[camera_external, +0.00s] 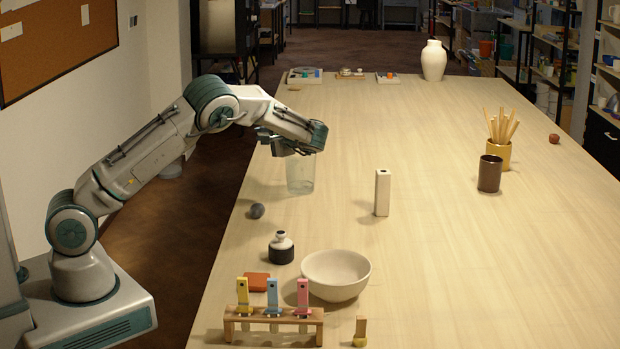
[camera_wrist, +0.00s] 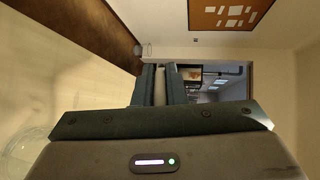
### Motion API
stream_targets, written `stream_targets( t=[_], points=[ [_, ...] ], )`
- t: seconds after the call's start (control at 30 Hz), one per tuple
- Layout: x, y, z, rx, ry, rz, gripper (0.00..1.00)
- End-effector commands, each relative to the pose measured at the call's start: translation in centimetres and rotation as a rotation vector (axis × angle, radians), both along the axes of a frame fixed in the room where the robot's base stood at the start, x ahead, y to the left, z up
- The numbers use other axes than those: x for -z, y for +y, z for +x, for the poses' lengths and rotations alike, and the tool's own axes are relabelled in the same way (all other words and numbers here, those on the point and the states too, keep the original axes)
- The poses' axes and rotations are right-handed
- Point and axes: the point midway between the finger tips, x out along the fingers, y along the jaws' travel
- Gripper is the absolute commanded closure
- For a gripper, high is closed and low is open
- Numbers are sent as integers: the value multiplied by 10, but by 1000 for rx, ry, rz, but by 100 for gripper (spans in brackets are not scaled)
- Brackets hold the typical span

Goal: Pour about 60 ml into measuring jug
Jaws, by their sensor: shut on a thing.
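The measuring jug (camera_external: 300,174) looks like the clear upright vessel standing on the left edge of the table, under my wrist. A clear round rim (camera_wrist: 28,150) at the lower left of the wrist view may be the same vessel. My gripper (camera_external: 272,141) is above and beside it, with its jaws partly hidden. In the wrist view my gripper (camera_wrist: 162,72) is shut on a pale narrow thing (camera_wrist: 160,88) between the two dark fingers. I cannot tell what it is or its tilt. No stream or liquid level is visible.
A grey pebble (camera_external: 257,211), a dark-and-white bottle (camera_external: 281,248), a white bowl (camera_external: 337,275) and a peg rack (camera_external: 272,316) stand nearer. A white block (camera_external: 382,192) and a dark cup (camera_external: 489,174) stand right. The table (camera_external: 440,125) is clear toward the far middle.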

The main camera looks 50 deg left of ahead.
Motion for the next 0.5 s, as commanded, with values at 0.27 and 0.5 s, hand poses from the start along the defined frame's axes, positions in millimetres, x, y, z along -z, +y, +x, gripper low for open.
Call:
stream_targets(
  t=[0.27, 0.5],
  points=[
    [0, 18, 0, -4, 5, -410, 100],
    [7, 18, 0, -3, 9, -473, 100]
  ],
)
